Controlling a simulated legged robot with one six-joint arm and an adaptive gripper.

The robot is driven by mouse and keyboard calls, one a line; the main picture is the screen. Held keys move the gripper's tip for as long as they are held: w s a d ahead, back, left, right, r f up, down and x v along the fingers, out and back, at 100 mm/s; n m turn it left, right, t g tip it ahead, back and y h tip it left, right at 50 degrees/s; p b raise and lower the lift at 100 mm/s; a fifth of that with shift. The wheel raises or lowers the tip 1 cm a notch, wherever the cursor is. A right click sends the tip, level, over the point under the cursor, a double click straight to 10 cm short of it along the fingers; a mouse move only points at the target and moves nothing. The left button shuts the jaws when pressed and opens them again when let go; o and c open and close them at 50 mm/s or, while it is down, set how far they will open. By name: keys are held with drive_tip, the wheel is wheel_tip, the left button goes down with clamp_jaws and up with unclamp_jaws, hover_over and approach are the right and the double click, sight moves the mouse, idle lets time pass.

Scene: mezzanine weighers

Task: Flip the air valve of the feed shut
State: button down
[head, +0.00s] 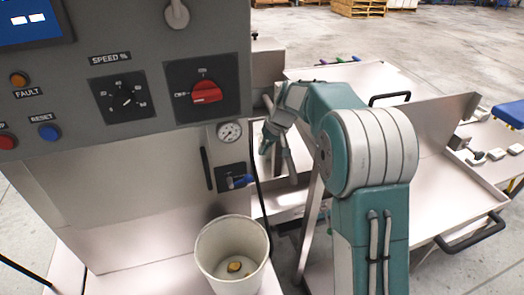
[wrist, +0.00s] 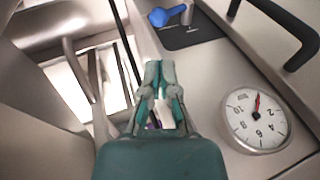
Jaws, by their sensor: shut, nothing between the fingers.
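The air valve is a blue lever (head: 240,181) on a black plate, on the lower right of the grey control panel's side, below a round pressure gauge (head: 229,132). In the head view the lever lies roughly level. In the wrist view the blue lever (wrist: 171,16) sits at the top, beside a silver stem, and the gauge (wrist: 257,117) is at the right, its needle near the top of the dial. My gripper (head: 267,143) is right of the valve in the head view, apart from it. In the wrist view my gripper (wrist: 160,66) has its teal fingers together and empty, below the lever.
A black bar handle (head: 207,168) stands left of the valve plate. The red-handled rotary switch (head: 206,92) and speed dial (head: 126,101) are above. A white bucket (head: 233,254) with small yellowish pieces stands below. A black hose runs beside the panel. Steel trays lie right.

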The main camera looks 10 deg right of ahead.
sight(250, 175)
drive_tip(key=x, duration=1.1)
drive_tip(key=shift+d, duration=0.1)
drive_tip(key=shift+d+f, duration=0.3)
drive_tip(key=shift+f, duration=0.3)
drive_tip(key=shift+d+f, duration=0.3)
drive_tip(key=shift+f, duration=0.25)
drive_tip(key=shift+r, duration=0.9)
